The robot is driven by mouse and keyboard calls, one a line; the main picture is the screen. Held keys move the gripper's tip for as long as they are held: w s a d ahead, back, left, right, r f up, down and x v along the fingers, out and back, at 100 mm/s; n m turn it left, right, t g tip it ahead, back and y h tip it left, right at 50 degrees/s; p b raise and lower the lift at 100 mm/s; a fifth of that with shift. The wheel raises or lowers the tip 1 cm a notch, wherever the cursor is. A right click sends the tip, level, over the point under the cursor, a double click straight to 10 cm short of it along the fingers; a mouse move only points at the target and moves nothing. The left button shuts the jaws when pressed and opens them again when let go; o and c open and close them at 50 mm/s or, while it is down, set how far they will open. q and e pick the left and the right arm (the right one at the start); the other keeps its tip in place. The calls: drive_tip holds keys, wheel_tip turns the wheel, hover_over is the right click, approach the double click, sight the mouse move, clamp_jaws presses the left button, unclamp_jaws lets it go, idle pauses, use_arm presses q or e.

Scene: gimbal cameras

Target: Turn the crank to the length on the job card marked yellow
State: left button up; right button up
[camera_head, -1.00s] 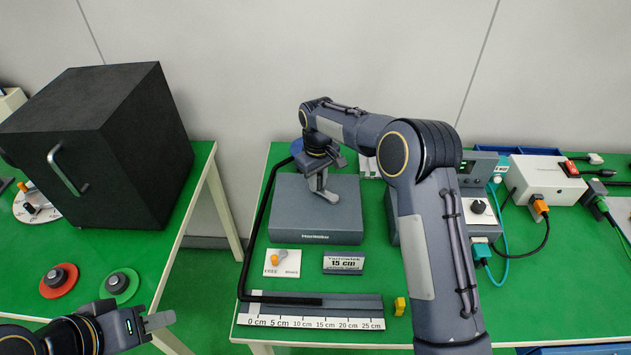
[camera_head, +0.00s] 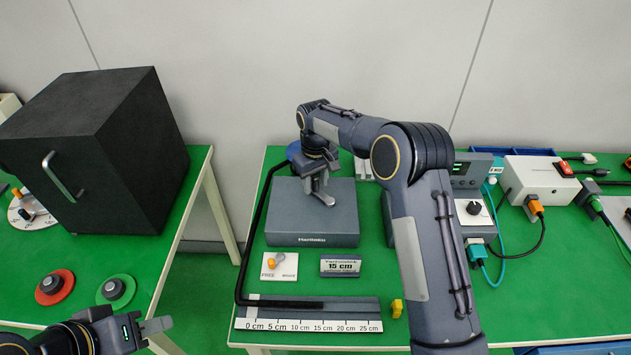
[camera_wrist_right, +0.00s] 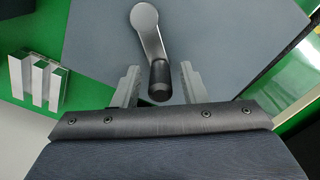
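The crank (camera_wrist_right: 148,35) is a silver arm with a black knob (camera_wrist_right: 160,82) on the grey box (camera_head: 312,222). My right gripper (camera_head: 320,196) is over the box top. In the right wrist view its open fingers (camera_wrist_right: 160,72) stand either side of the knob, with gaps. A card (camera_head: 341,265) reads 15 cm; its smaller print is unreadable. The scale (camera_head: 308,325) runs from 0 to 25 cm. The dark strip (camera_head: 290,304) above it ends near the 15 cm label. My left gripper (camera_head: 155,327) is at lower left, away from the crank; its opening is unclear.
A FREE/BRAKE plate (camera_head: 280,266) with an orange-tipped lever lies in front of the box. A yellow block (camera_head: 397,307) sits at the scale's right end. A black cabinet (camera_head: 100,160) stands left. My right forearm hides part of the table.

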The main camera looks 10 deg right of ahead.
wheel_tip(320, 180, up, 7)
drive_tip(key=shift+f, duration=0.15)
drive_tip(key=shift+r, duration=0.55)
idle(0.3)
